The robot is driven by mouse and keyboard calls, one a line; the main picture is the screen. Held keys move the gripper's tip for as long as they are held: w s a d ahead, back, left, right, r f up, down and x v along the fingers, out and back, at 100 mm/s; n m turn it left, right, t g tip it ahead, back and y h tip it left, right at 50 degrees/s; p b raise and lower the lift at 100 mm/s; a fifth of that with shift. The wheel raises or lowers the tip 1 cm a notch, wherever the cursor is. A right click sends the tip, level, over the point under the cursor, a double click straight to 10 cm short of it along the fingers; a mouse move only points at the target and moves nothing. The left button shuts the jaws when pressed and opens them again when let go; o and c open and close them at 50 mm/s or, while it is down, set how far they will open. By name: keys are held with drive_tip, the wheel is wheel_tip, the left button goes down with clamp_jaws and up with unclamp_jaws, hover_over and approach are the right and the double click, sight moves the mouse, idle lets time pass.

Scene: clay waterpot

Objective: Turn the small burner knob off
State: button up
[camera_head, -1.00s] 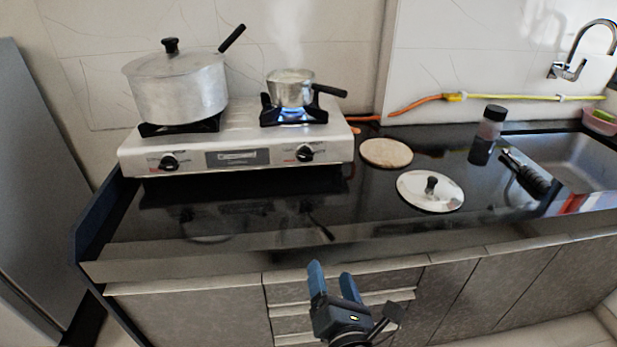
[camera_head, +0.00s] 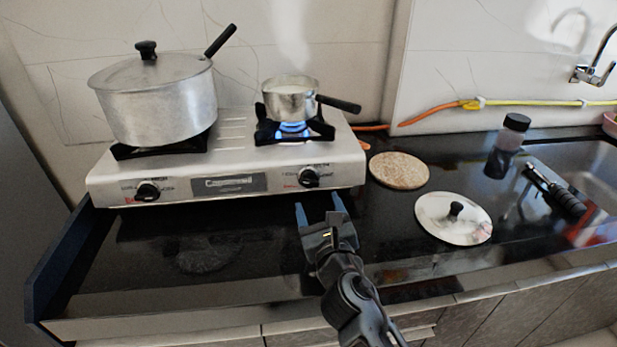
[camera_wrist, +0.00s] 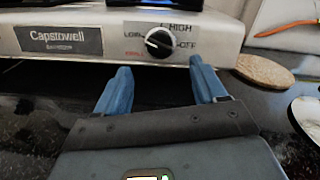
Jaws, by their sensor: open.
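The small burner's black knob (camera_head: 309,177) is on the right of the stove's white front panel. In the wrist view the knob (camera_wrist: 159,42) sits ahead, between and beyond my two blue fingertips, with LOW, HIGH and OFF printed around it. Its light pointer line is slanted, not clearly toward OFF. A blue flame (camera_head: 292,128) burns under the small steel pot (camera_head: 290,101). My gripper (camera_head: 320,205) is open and empty, just in front of and below the panel, apart from the knob. It also shows in the wrist view (camera_wrist: 158,85).
A large lidded pot (camera_head: 157,100) stands on the left burner, above another knob (camera_head: 147,191). A round cork mat (camera_head: 399,170), a metal lid (camera_head: 453,218) and a dark-capped jar (camera_head: 508,146) are on the counter to the right. The counter before the stove is clear.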

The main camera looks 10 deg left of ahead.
sight(312, 186)
drive_tip(key=shift+b+x, duration=1.45)
drive_tip(key=shift+x, duration=2.4)
drive_tip(key=c, duration=1.1)
